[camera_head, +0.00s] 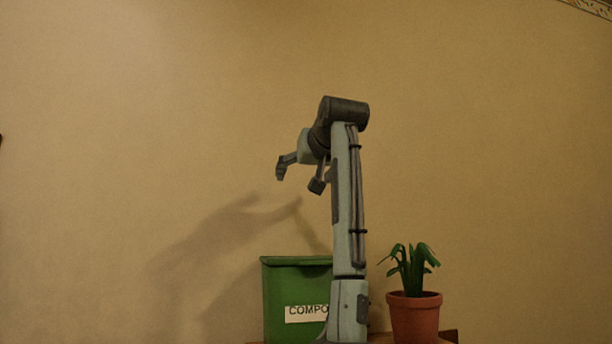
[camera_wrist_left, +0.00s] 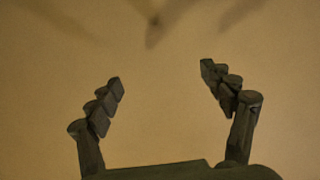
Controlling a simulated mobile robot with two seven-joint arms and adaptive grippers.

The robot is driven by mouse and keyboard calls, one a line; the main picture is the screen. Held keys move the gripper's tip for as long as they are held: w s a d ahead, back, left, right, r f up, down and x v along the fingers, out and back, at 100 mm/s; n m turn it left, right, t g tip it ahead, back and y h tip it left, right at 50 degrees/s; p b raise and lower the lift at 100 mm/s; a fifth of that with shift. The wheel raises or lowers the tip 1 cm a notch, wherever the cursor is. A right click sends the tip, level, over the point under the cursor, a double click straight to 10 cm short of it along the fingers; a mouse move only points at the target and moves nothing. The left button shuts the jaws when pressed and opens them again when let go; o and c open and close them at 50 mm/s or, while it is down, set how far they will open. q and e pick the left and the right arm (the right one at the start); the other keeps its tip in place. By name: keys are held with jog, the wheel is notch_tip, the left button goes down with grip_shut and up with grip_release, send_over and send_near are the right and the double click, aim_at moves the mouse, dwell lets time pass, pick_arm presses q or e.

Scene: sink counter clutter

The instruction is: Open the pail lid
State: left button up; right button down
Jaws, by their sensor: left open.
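The green pail (camera_head: 275,300) stands at the bottom middle of the head view, with a white label that reads "COMPO" before my arm covers the rest. Its green lid (camera_head: 290,260) lies flat on top and looks shut. My left arm stands in front of the pail's right side and hides it. My left gripper (camera_head: 298,179) is above the pail and apart from it, with its fingers spread. In the left wrist view the gripper (camera_wrist_left: 162,92) is open and empty, facing bare wall. My right gripper is in neither view.
A potted plant (camera_head: 415,315) in a terracotta pot stands to the right of the pail, close to my arm. A strip of the wooden surface (camera_head: 449,336) shows at the bottom edge.

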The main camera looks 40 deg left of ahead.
pick_arm(q)
jog(key=v, duration=1.2)
jog(key=shift+w, duration=0.15)
jog(key=x, duration=1.1)
jog(key=shift+a, duration=0.3)
jog(key=shift+w+f, duration=0.1)
